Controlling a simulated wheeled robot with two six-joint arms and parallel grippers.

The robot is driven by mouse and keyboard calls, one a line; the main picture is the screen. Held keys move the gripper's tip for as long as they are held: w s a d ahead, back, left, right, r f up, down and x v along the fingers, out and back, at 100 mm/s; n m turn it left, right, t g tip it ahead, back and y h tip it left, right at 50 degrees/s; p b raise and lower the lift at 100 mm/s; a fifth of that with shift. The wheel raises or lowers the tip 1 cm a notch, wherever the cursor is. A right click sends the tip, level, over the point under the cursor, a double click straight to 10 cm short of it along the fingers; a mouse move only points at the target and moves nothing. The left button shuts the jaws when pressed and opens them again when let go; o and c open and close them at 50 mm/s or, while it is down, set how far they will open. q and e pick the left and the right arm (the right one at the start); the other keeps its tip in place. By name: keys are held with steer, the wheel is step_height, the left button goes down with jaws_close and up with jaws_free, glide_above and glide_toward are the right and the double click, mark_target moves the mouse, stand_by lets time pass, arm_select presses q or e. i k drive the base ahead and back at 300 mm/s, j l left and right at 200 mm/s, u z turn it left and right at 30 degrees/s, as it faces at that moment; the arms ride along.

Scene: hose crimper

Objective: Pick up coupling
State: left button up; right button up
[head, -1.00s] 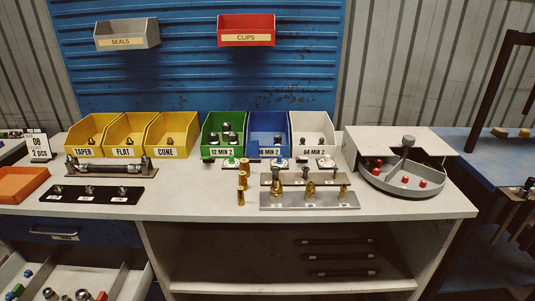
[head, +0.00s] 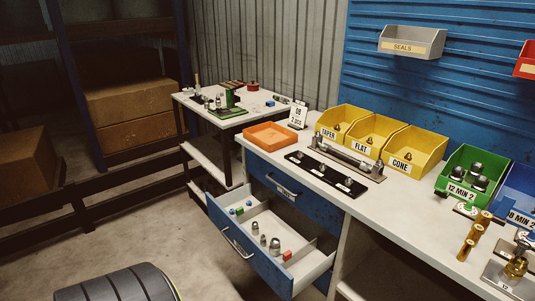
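Neither of my grippers is in view. Several metal fittings that look like couplings show, and I cannot tell which one the task means. Dark and silver fittings (head: 478,180) sit in the green bin (head: 456,191) labelled 12 MIN 2. The yellow bins TAPER (head: 327,132), FLAT (head: 361,149) and CONE (head: 401,167) each hold a small brass-coloured fitting. Grey metal fittings (head: 275,244) stand in the open drawer (head: 243,253). Brass cylinders (head: 466,249) stand on the bench near the right edge.
An orange tray (head: 271,137), a black strip with small fittings (head: 326,175) and a metal hose fixture (head: 347,158) lie on the bench. The drawer juts out below. A side table (head: 230,108) stands behind left. Boxes (head: 128,113) sit on shelving. Floor between is clear.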

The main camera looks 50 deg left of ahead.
mark_target(255, 227)
steer(key=u, duration=1.75)
